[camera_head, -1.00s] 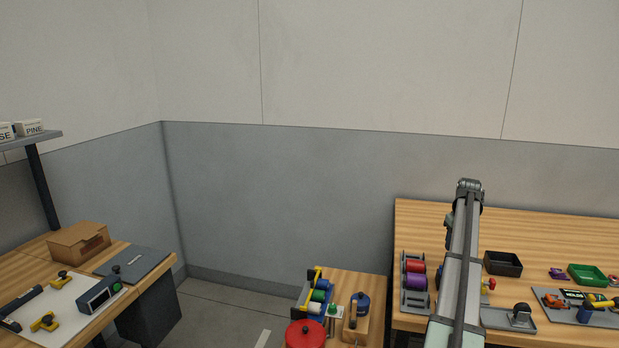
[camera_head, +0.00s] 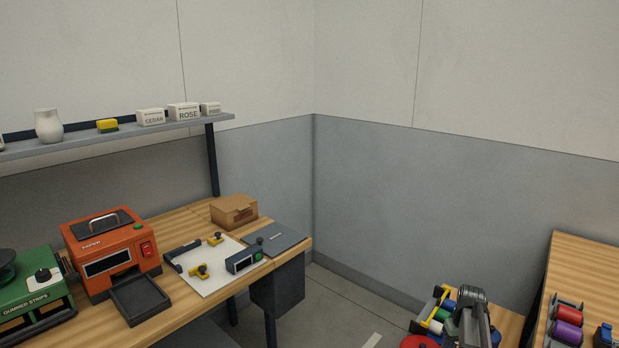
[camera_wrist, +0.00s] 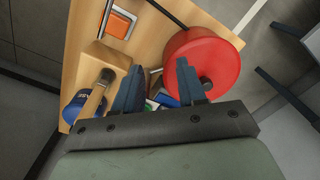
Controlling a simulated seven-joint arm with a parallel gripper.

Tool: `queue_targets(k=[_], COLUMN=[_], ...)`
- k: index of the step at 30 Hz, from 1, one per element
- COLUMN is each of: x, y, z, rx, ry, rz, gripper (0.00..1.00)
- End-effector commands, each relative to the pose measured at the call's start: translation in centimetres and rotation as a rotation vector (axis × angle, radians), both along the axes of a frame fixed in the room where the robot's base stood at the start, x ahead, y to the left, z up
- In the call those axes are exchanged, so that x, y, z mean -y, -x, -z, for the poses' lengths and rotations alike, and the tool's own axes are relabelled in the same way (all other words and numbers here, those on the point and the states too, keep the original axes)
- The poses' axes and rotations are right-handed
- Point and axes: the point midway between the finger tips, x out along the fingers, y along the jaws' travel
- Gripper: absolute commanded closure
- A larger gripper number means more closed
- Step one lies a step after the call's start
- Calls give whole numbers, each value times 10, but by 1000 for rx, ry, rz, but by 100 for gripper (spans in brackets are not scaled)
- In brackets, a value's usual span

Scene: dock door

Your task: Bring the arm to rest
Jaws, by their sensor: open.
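My gripper (camera_wrist: 161,88) shows in the wrist view with its two dark fingers spread apart and nothing between them. It is above a small wooden table (camera_wrist: 92,35), and a red round lidded container (camera_wrist: 203,62) lies beyond the right finger. A wooden block (camera_wrist: 105,58) with a brush-like tool and a blue jar (camera_wrist: 80,108) are by the left finger. In the head view my arm shows at the lower right, over the small table; the fingers are hidden there.
A workbench (camera_head: 188,222) at left holds an orange machine (camera_head: 110,250), a green machine (camera_head: 35,295), a black tray (camera_head: 140,297) and a cardboard box (camera_head: 234,211). A shelf (camera_head: 120,133) hangs above. Another bench (camera_head: 577,265) with coloured spools stands at right. Floor shows between the benches.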

Motion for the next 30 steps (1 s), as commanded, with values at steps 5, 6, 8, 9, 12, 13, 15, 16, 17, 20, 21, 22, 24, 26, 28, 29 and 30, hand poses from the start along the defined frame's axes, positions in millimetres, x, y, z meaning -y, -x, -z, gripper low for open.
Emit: queue_targets(k=[5,6,8,9,12,13,15,16,17,20,21,22,24,26,28,29,30], x=[-64,-77,-95,-108,-137,-145,-164,-172,-179,-203,-212,-218,-233,-244,-257,-263,-270], y=[42,51,66,75,103,111,131,139,147,175,185,192,209,225,243,251,262], z=[56,67,83,93,116,122,136,142,148,166,174,179,192,203,214,219,225], rx=[-56,-68,-84,-95,-125,-132,-155,-164,-172,-207,-222,-232,-261,-287,-318,-331,-349], ry=[-12,-14,-17,-19,-22,-23,-25,-26,-27,-33,-35,-37,-41,-45,-48,-49,-50], rz=[-58,-71,-90,-103,-137,-146,-168,-176,-184,-198,-202,-201,-196,-189,-178,-174,-168], gripper=[60,60,60,60,60,60,60,60,60,60,60,60,60,60,60,60,60])
